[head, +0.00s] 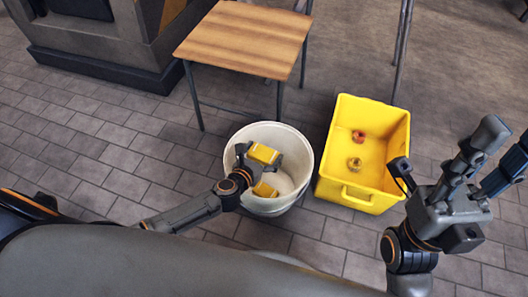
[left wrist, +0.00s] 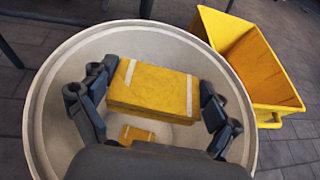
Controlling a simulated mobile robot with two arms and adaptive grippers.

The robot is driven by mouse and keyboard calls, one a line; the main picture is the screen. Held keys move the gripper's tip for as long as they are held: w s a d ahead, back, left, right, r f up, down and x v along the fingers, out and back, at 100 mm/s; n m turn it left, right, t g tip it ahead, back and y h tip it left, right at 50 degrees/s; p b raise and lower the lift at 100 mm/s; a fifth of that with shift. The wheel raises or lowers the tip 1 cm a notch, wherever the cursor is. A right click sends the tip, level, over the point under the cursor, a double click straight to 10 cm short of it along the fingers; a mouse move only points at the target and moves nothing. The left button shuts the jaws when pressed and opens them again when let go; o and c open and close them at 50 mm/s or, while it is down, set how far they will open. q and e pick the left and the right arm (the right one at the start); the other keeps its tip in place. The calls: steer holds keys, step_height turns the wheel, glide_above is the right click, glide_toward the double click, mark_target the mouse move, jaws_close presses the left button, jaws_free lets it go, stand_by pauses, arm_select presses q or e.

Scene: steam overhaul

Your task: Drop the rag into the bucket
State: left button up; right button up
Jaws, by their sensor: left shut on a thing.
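A yellow folded rag with pale stripes (head: 264,154) is between the fingers of my left gripper (head: 258,158), inside the mouth of the white bucket (head: 302,163). In the left wrist view the rag (left wrist: 150,88) fills the space between the fingers of my left gripper (left wrist: 158,82), which is shut on it. The bucket rim (left wrist: 42,100) surrounds them. A second yellow striped piece (head: 264,190) lies lower in the bucket, and it shows below the held rag in the left wrist view (left wrist: 136,133). My right gripper (head: 450,150) is open and empty, with its fingers spread.
A yellow crate (head: 375,110) stands right of the bucket, holding a red ring-like part (head: 358,136) and a brass-coloured one (head: 354,164). A wooden-topped table (head: 245,40) stands behind the bucket. A dark machine (head: 95,55) is at the back left. Tiled floor left of the bucket is clear.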

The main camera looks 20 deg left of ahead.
arm_select(q)
steer(key=shift+f, duration=0.15)
steer(key=o, duration=0.9)
steer(key=v, duration=1.2)
